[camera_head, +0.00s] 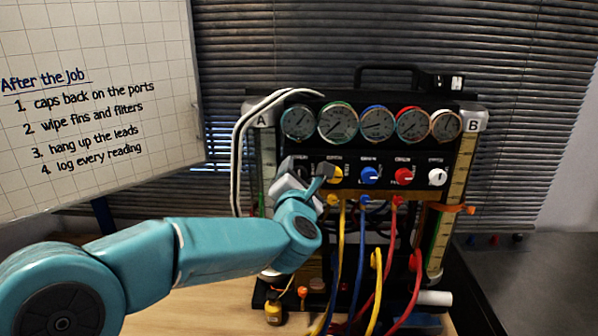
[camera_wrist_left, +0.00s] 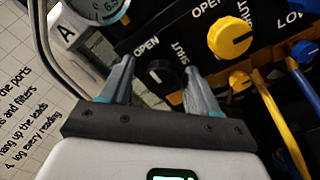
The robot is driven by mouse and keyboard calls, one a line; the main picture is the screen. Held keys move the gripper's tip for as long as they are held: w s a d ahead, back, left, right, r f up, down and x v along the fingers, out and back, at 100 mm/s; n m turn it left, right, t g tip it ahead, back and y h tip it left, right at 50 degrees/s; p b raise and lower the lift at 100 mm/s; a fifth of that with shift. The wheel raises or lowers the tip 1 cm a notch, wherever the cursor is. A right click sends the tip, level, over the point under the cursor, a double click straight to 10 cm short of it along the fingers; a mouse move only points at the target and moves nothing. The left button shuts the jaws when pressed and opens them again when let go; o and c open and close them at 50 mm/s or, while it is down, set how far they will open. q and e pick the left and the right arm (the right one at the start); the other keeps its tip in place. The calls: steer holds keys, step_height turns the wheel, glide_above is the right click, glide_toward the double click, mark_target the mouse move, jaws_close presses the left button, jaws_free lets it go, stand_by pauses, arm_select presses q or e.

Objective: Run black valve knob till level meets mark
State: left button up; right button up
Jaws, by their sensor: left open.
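The black valve knob (camera_wrist_left: 158,73), with a white pointer line, sits on the rig's panel between the words OPEN and SHUT in the left wrist view. My left gripper (camera_wrist_left: 160,78) is open, with one finger on each side of the knob; whether the fingers touch it is unclear. In the head view, my left gripper (camera_head: 308,171) is at the left end of the knob row and mostly hides the black knob. Sight column A (camera_head: 266,150) stands left of the panel, partly behind my arm. Sight column B (camera_head: 458,180) stands right, with an orange marker (camera_head: 470,210). The liquid levels are too small to read.
Yellow (camera_wrist_left: 230,36), blue (camera_head: 370,175), red (camera_head: 403,175) and white (camera_head: 437,177) knobs continue the row under several round gauges (camera_head: 377,123). Coloured hoses (camera_head: 375,265) hang in front. White leads (camera_head: 240,140) drape at left. A whiteboard (camera_head: 100,100) stands at left.

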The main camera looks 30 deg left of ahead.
arm_select(q)
steer(key=shift+w, duration=0.1)
steer(key=c, duration=1)
steer(key=shift+c, duration=0.2)
